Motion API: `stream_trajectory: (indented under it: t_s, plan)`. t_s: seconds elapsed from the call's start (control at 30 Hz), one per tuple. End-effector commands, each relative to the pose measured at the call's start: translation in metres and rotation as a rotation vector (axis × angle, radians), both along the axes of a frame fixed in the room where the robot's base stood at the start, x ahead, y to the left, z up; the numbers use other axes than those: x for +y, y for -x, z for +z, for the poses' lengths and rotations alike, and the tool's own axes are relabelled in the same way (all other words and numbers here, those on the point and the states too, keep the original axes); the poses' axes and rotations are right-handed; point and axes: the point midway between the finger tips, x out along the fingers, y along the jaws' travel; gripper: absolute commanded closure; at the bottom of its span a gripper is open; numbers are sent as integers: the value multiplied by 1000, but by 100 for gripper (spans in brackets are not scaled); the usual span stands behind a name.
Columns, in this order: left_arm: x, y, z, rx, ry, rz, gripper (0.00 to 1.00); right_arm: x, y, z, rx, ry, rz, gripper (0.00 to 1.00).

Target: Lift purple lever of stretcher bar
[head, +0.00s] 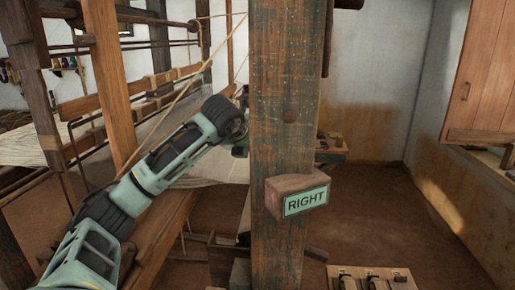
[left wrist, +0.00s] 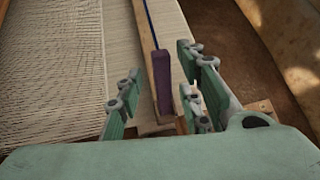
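The purple lever (left wrist: 162,82) is a short upright dark-purple block in the left wrist view. It sits at the near end of the narrow wooden stretcher bar (left wrist: 143,25), which runs away along the woven cloth and has a thin blue line beside it. My left gripper (left wrist: 158,82) is open, with green fingers to the left and right of the lever in the picture. Gaps show on both sides, and I cannot tell how far the fingers are from it in depth. In the head view the post hides the left gripper and lever. My right gripper is not in view.
A thick wooden post (head: 284,130) with a block and "RIGHT" sign (head: 306,201) stands in front of the loom. Pale cloth (head: 212,170) lies behind my left arm. A low wooden item (head: 370,278) is at bottom right. Brown floor (head: 385,215) is open beyond it.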

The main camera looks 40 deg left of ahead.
Motion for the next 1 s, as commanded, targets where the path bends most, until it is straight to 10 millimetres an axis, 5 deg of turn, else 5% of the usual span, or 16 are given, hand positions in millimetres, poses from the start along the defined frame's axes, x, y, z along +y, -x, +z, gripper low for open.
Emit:
stream_trajectory:
  t_s: [0.43, 0.87, 1.0]
  plan:
    - [-20, 66, 53, -3, -2, 0, 66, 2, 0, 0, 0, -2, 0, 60]
    - [-23, 76, 60, -1, -1, 1, 66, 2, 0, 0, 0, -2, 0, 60]
    - [-35, 73, 60, 11, 13, -16, 78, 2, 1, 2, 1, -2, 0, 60]
